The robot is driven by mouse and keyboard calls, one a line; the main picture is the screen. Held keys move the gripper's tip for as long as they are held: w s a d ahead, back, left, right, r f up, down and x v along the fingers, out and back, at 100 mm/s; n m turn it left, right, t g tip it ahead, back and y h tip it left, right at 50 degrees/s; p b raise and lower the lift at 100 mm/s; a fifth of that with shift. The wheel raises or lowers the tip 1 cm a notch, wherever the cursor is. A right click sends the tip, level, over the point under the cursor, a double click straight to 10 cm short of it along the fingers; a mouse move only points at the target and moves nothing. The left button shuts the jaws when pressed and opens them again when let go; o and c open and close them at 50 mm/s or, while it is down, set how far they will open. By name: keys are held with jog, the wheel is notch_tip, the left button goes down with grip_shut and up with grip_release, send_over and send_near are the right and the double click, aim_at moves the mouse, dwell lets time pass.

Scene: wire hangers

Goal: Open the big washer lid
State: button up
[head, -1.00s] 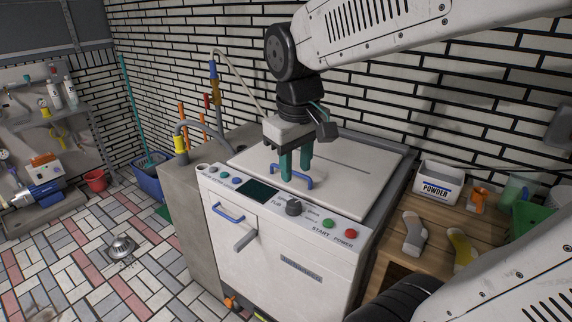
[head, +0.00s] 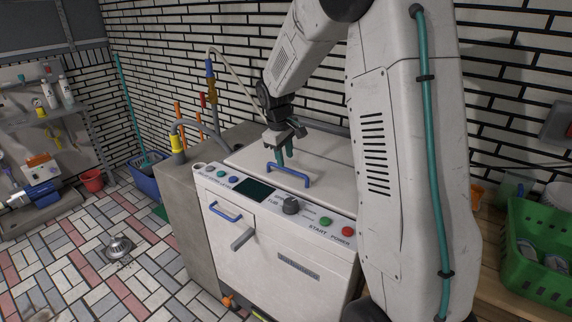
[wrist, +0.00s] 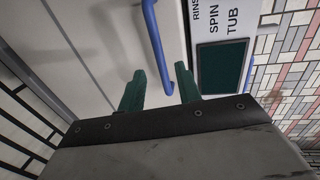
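The big washer (head: 290,262) is a white box with a control panel along its front top edge. Its white lid (head: 325,178) lies flat, shut, with a blue bar handle (head: 290,181) near the front. My gripper (head: 285,157) is above the lid, just behind the handle, with its green fingers apart and empty. In the wrist view, the blue handle (wrist: 157,48) runs in the picture between the lines of the two fingertips (wrist: 159,72). I cannot tell whether the fingers touch it.
A second blue handle (head: 226,213) is on the washer's front. A grey faucet with a yellow collar (head: 176,143) stands left of the washer. A green basket (head: 540,255) is at the right. My arm hides part of the lid's right side and the shelf.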

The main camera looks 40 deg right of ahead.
aim_at(286, 169)
jog(key=shift+w+d+f, duration=0.1)
jog(key=shift+d+f, duration=0.1)
jog(key=shift+f, duration=0.75)
jog(key=shift+d+f, duration=0.15)
jog(key=shift+f, duration=0.8)
